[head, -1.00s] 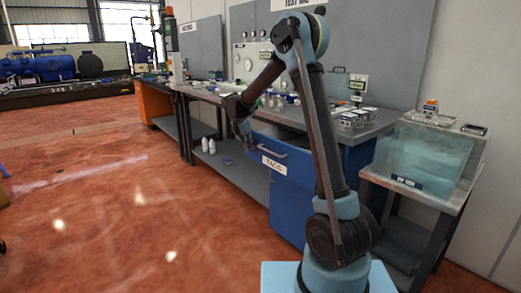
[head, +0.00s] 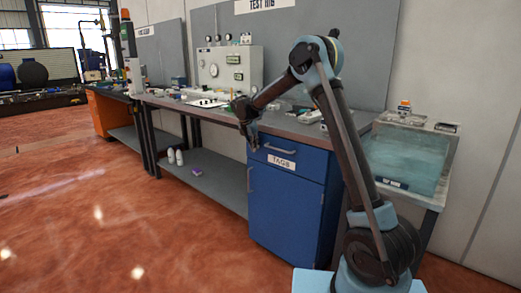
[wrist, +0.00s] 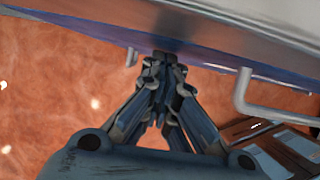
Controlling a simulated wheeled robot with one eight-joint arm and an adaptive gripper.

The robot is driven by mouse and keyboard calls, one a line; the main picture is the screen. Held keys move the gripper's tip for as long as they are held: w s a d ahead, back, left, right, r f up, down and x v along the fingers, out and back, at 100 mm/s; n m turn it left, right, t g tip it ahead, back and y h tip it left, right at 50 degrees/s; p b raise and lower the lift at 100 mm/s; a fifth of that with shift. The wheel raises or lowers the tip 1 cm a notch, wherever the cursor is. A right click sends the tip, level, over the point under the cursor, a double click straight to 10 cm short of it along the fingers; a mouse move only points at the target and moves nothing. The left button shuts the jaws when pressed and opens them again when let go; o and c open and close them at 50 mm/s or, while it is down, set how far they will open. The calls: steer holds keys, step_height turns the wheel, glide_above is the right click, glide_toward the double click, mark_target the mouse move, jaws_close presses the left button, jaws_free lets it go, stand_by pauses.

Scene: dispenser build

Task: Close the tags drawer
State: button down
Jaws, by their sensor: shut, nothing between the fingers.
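The tags drawer (head: 310,166) is the blue top drawer of the cabinet under the bench, with a white "TAGS" label (head: 281,162) and a bar handle (head: 279,149). Its front looks flush or nearly flush with the cabinet, and no drawer interior shows. My gripper (head: 254,146) is at the left end of the drawer front, beside the handle. In the wrist view my gripper (wrist: 160,62) is shut and empty, its tips at the blue front; I cannot tell whether they touch. A grey handle (wrist: 262,108) shows to their right there.
The blue cabinet (head: 285,215) has a door below the drawer. A low shelf (head: 215,183) runs to the left, holding white bottles (head: 175,157) and a purple item (head: 196,171). A water tank (head: 405,160) stands on a stand at right. The floor (head: 110,220) at left is clear.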

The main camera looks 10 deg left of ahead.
steer(key=shift+w+d, duration=0.2)
steer(key=shift+w, duration=0.1)
steer(key=shift+w, duration=0.1)
